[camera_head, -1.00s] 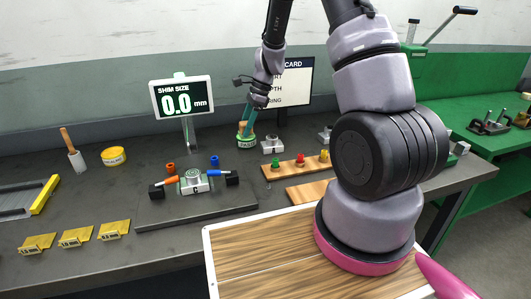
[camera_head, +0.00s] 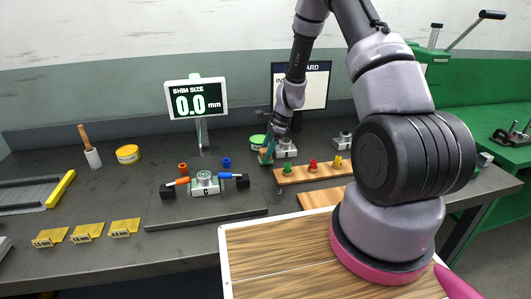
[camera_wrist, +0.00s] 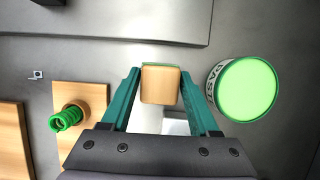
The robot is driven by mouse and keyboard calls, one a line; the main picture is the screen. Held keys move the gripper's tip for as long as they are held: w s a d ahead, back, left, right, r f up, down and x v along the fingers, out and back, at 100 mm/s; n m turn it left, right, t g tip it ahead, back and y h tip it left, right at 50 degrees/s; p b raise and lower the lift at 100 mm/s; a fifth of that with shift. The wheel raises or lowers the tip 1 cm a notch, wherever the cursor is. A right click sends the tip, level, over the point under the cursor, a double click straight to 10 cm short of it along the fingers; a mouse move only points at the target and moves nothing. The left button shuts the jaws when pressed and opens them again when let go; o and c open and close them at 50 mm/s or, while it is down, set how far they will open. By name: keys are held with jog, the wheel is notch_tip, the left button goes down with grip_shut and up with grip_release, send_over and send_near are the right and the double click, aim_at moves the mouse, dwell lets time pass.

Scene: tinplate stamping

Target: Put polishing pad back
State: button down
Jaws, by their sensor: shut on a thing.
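My gripper (camera_wrist: 160,88) is shut on a tan block with a green edge, which appears to be the polishing pad (camera_wrist: 160,84). In the head view my gripper (camera_head: 267,152) holds it low over the bench, beside the green tin (camera_head: 257,140). I cannot tell whether the pad touches the bench. The tin, with a bright green top and partly readable lettering, is to the right of my gripper in the wrist view (camera_wrist: 248,92), apart from it. The pad's underside is hidden.
A wooden board (camera_head: 310,173) with green, red and yellow plugs lies close to my gripper. A pale grey block (camera_head: 286,148) stands behind it. A fixture on a dark plate (camera_head: 206,218) is at left front. A shim-size display (camera_head: 196,98) stands behind.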

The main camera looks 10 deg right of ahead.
jog(key=shift+f, duration=0.1)
jog(key=shift+c, duration=0.7)
grip_release()
